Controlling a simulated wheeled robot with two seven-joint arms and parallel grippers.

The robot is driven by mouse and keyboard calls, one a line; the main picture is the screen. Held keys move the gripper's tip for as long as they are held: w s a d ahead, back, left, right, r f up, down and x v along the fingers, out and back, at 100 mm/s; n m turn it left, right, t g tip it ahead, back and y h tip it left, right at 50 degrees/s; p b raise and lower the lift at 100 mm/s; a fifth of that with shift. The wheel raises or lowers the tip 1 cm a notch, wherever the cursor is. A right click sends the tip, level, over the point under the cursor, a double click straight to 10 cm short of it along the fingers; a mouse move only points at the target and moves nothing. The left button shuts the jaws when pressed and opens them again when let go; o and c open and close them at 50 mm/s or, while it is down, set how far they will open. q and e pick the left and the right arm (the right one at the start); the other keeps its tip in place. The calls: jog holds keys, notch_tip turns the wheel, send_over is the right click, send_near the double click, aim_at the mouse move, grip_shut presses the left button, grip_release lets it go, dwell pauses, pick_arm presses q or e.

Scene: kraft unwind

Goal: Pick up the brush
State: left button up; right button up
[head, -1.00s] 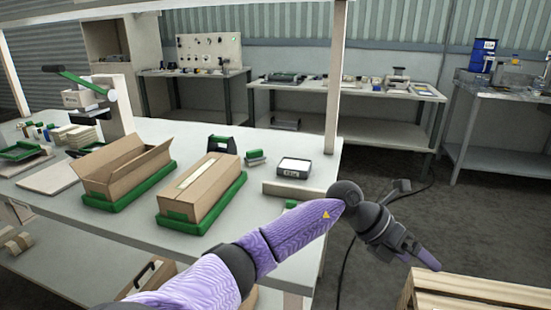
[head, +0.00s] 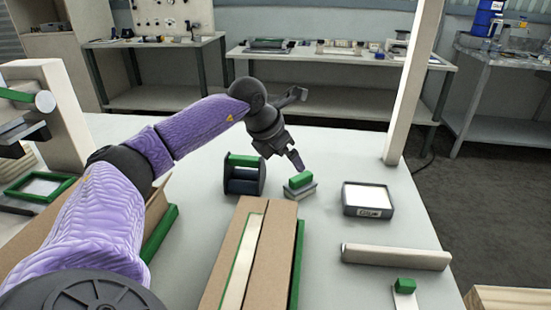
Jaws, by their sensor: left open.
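A small block with a green top and a grey lower part, which looks like the brush (head: 300,187), lies on the white workbench (head: 345,265) behind the closed carton. My left gripper (head: 283,155) is open and points down just above and behind it. I see no contact between the fingers and the block. The gripper holds nothing that I can see. My right gripper is out of view.
A dark tape dispenser with a green bar (head: 243,175) stands just left of the block. A small scale (head: 367,200) sits to its right. A long carton (head: 248,260) lies in front, and a pale bar (head: 396,257) lies at right. A post (head: 412,90) rises at the bench's far edge.

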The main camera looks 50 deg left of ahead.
aim_at(302, 175)
pick_arm(q)
jog(key=b+x, duration=0.1)
jog(key=x, duration=0.2)
jog(key=b+x, duration=0.1)
jog(key=x, duration=0.2)
jog(key=d+b+x, duration=0.1)
jog(key=b+x, duration=0.1)
jog(key=x, duration=0.1)
jog(key=shift+f, duration=0.25)
jog(key=shift+w+f, duration=0.15)
jog(key=shift+f, duration=0.05)
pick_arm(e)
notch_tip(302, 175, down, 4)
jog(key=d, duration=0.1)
pick_arm(q)
jog(key=shift+r, duration=0.1)
jog(key=shift+c, duration=0.5)
jog(key=c, duration=0.7)
grip_shut()
jog(key=shift+r, duration=0.4)
notch_tip(302, 175, up, 9)
jog(key=p, duration=0.4)
jog(key=shift+r, duration=0.2)
jog(key=shift+f, duration=0.1)
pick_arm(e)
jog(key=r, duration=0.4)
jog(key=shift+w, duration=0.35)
